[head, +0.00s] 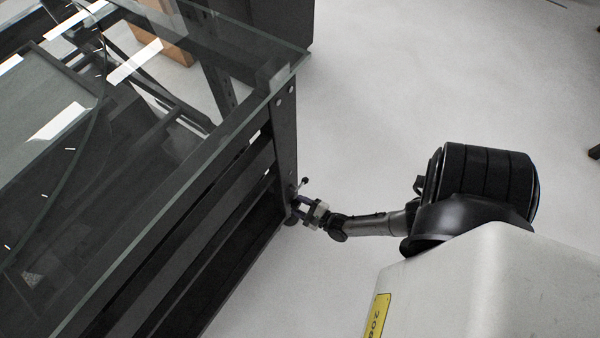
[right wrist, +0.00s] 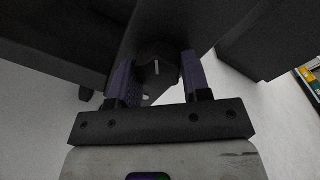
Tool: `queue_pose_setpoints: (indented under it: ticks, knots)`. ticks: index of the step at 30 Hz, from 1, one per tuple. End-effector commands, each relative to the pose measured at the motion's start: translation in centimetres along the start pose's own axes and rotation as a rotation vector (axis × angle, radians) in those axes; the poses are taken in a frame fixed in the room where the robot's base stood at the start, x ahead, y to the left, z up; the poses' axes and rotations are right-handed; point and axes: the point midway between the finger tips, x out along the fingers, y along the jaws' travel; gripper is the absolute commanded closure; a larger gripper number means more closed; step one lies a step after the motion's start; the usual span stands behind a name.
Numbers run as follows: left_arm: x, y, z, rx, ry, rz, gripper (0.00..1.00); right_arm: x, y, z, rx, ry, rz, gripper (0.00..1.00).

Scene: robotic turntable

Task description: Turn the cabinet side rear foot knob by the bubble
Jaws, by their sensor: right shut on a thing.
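The foot knob (right wrist: 157,78) is a dark round knob with a white mark on its face, in the middle of the right wrist view. My right gripper (head: 300,207) is at the lower end of the cabinet's corner post in the head view. Its two purple-grey fingers stand on either side of the knob, and it is shut on it. The gripper and the frame hide most of the knob in the head view. I cannot make out a bubble level in either view. My left gripper is not in view.
The dark-framed turntable cabinet (head: 284,130) with a glass top (head: 215,140) fills the left of the head view. A small dark ball on a stem (head: 305,181) sticks out just above my right gripper. The pale floor (head: 380,90) to the right is open.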

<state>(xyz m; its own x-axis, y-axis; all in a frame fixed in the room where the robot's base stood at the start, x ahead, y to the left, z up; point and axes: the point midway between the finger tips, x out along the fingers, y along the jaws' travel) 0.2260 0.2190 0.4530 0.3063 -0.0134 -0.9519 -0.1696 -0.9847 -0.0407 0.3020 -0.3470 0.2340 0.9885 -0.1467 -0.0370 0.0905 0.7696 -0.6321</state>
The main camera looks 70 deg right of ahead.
Motion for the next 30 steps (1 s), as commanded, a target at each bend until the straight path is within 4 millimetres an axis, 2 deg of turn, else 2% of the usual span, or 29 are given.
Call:
queue_pose_setpoints:
  ticks: [16, 17, 18, 24, 30]
  knots:
    - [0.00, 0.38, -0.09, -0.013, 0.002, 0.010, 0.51, 0.01, 0.03, 0.03, 0.019, -0.002, 0.000, 0.80]
    - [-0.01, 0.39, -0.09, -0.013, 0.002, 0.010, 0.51, 0.01, 0.03, 0.03, 0.019, -0.002, 0.000, 0.53]
    - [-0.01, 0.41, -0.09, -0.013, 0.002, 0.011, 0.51, 0.01, 0.03, 0.04, 0.019, -0.002, 0.000, 0.49]
    - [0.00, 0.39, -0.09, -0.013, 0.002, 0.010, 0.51, 0.01, 0.02, 0.03, 0.018, -0.002, 0.000, 0.31]
    - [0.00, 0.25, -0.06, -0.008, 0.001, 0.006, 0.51, 0.01, 0.02, 0.03, 0.018, -0.002, 0.000, 0.31]
